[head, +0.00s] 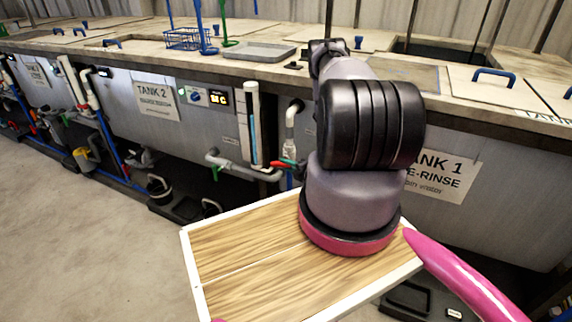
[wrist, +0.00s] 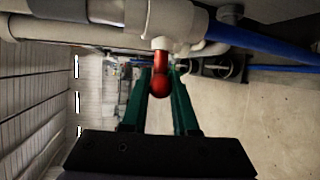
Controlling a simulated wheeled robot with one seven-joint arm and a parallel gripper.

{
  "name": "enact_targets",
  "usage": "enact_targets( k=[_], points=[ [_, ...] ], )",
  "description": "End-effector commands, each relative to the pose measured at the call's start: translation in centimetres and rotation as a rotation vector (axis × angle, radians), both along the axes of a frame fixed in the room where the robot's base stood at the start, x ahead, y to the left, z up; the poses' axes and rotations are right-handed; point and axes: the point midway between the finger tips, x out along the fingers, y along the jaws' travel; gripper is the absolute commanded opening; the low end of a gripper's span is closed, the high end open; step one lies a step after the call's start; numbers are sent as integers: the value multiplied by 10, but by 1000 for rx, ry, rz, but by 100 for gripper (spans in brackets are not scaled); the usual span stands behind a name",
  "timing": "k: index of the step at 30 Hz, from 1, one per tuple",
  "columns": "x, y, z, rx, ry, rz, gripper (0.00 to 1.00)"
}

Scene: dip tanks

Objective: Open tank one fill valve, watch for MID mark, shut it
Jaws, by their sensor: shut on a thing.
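A red valve handle (wrist: 160,84) with a rounded end hangs from a pale pipe fitting (wrist: 172,20) in the wrist view. My gripper (wrist: 160,76) has its two green fingers closed around the handle, one on each side. In the head view a small red part (head: 285,162) shows beside the pipe, left of my arm, which hides most of my gripper. The tank 1 sign (head: 440,176) is partly covered by my arm. A clear upright level tube (head: 254,125) with blue in it stands left of the valve pipe. Its marks are too small to read.
Tank 2 (head: 155,95) with a lit control panel (head: 203,96) stands to the left. Grey and blue pipes run low along the tank fronts. My wood-topped base is in front. Open concrete floor (head: 80,220) lies to the left.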

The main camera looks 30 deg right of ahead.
Motion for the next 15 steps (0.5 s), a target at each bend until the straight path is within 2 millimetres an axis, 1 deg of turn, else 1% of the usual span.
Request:
enact_targets(
  k=[6, 15],
  points=[
    [-1, -1, -5, 91, -114, -2, 0],
    [-1, 1, -7, 158, -199, 3, 0]
  ],
)
